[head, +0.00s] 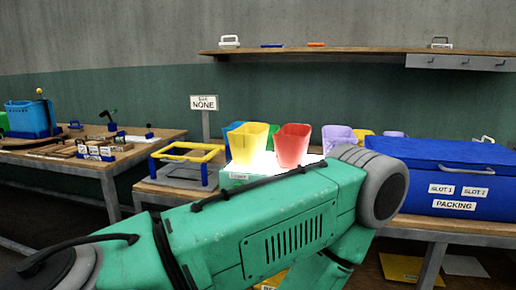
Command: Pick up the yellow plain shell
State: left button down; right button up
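A yellow bucket-like shell (246,146) stands on a brightly lit white surface at the middle of the bench, left of a red shell (293,146). Its lower part is partly washed out by glare. Another yellow shell (363,134) shows partly behind a lilac shell (338,138). I cannot tell from its surface which yellow one is plain. My green arm comes in from the left and crosses the lower middle, below and in front of the shells. Neither gripper shows in the head view.
A blue PACKING box (455,206) stands on the right of the bench. A yellow frame fixture (187,151) and a sign reading NONE (204,103) are on the left. A side table (140,150) holds a blue bin (28,119). A shelf (370,52) runs along the wall.

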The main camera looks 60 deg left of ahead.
aim_at(247, 143)
jog(key=u, duration=1.95)
jog(key=i+j+z, duration=0.1)
jog(key=i+z, duration=0.3)
jog(key=i, duration=0.1)
